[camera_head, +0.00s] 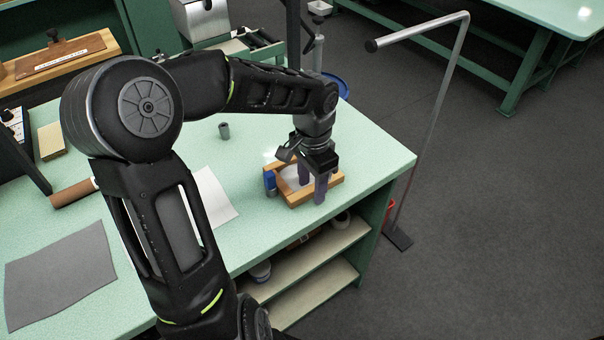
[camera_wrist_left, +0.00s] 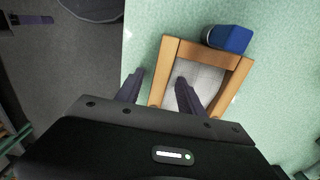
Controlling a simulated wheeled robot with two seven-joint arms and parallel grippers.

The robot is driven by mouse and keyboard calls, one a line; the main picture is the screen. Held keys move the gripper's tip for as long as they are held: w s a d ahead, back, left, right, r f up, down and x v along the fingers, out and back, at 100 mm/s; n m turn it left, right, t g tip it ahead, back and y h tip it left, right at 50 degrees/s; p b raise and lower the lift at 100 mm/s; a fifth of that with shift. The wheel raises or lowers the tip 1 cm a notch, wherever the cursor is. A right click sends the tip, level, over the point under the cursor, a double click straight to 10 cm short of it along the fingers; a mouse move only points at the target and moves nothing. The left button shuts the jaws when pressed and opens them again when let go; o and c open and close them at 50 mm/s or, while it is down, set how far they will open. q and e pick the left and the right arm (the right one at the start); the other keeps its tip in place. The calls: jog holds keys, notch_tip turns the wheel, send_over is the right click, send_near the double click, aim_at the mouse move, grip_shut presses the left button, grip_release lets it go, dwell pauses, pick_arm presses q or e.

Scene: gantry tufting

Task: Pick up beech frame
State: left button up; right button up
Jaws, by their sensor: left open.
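The beech frame (camera_head: 297,196), a small rectangle of light wood around a pale grey-white panel, lies flat near the right end of the green bench. It also shows in the left wrist view (camera_wrist_left: 205,51). My left gripper (camera_head: 312,187) points down over it with its two dark purple fingers apart. In the left wrist view the gripper (camera_wrist_left: 160,90) has one finger outside the frame's left rail and the other over the panel inside; the rail runs between them. Whether they touch the wood cannot be told. The rail's near end is hidden by the gripper body. My right gripper is not in view.
A blue block-like object (camera_head: 270,182) stands against the frame's left side. A bent metal pole stand (camera_head: 430,130) stands beyond the bench's right edge.

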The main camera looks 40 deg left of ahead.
pick_arm(q)
jog(key=shift+c, duration=0.3)
grip_shut()
dwell(0.4)
dwell(0.3)
